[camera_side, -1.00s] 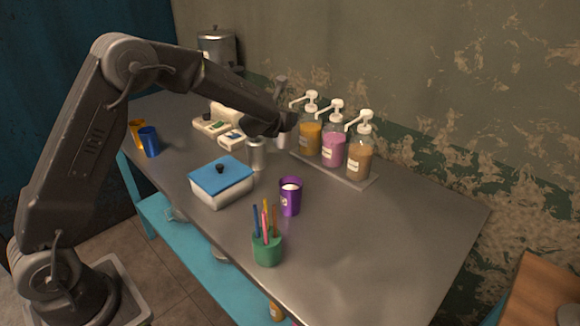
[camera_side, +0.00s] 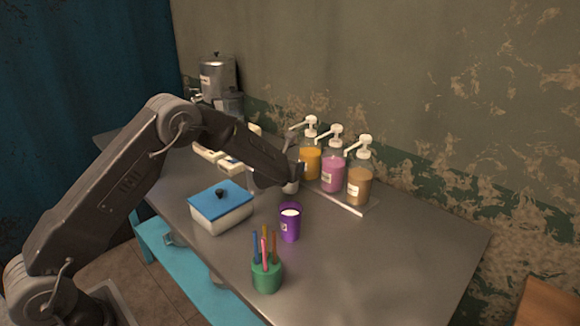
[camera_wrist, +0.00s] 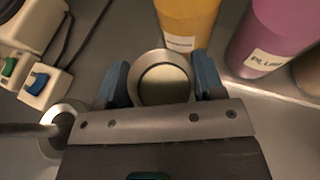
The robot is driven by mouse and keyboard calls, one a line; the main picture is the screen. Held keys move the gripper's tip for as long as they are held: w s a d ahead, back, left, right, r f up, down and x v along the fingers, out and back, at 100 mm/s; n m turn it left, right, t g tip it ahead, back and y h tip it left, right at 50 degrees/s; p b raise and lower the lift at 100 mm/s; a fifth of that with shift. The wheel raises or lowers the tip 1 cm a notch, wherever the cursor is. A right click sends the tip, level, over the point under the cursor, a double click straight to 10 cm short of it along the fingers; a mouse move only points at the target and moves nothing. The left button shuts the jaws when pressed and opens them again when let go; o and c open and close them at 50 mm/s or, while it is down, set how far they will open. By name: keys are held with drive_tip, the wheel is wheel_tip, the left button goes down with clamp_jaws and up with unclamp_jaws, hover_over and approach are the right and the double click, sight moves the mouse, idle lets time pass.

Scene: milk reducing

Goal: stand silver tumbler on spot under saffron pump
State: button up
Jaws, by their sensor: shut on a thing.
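The silver tumbler (camera_wrist: 165,84) is between the two blue-grey fingers of my gripper (camera_wrist: 162,74), which is shut on it. In the wrist view I look down into its round mouth, just in front of the yellow-orange saffron bottle (camera_wrist: 187,22). In the side view a small part of the tumbler (camera_side: 291,187) shows below my gripper (camera_side: 286,177). The saffron pump (camera_side: 311,160) is the leftmost of three pump bottles, with a white head and spout. The spot under the spout and the tumbler's base are hidden, so I cannot tell whether it touches the table.
The pink (camera_side: 333,174) and tan (camera_side: 359,187) pump bottles stand right of the saffron one. A blue-lidded box (camera_side: 221,212), purple cup (camera_side: 290,226) and green pen holder (camera_side: 267,277) stand nearer. Another silver vessel (camera_wrist: 50,145) is at left in the wrist view.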

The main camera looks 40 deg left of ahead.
drive_tip(key=o, duration=1.1)
drive_tip(key=shift+f, duration=0.1)
drive_tip(key=shift+o, duration=0.2)
